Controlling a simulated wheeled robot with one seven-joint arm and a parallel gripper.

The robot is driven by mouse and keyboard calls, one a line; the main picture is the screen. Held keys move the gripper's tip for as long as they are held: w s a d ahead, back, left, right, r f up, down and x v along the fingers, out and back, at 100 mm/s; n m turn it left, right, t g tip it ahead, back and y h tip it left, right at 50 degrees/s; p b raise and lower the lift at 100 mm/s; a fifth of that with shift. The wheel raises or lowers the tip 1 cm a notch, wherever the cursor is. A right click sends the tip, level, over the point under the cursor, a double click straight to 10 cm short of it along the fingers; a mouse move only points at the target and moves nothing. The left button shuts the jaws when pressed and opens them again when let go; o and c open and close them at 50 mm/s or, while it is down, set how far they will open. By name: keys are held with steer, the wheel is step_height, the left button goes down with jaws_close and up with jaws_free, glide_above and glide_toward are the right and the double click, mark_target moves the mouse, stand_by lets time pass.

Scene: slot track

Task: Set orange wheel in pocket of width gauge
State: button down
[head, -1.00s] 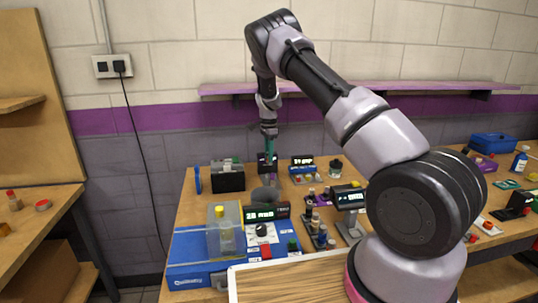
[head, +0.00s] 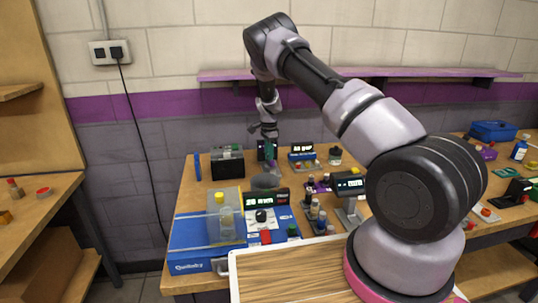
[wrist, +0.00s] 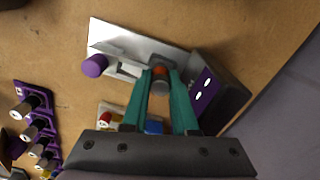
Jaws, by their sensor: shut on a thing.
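The wheel is between the fingertips, over or at the edge of a metal plate. That plate (wrist: 110,38) has a purple knob and a pale block, with a dark display box beside it; it looks like the width gauge. The pocket is hidden by the fingers and wheel, and I cannot tell whether the wheel touches it. In the head view my gripper (head: 270,163) is small, low over the back of the table.
A small board with coloured buttons (wrist: 108,118) lies below the plate. In the head view a blue tester (head: 195,240) with a clear cover stands at the front left.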

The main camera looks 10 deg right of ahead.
steer(key=shift+f, duration=0.2)
stand_by(0.6)
steer(key=c, duration=0.6)
jaws_free()
steer(key=shift+r, duration=0.15)
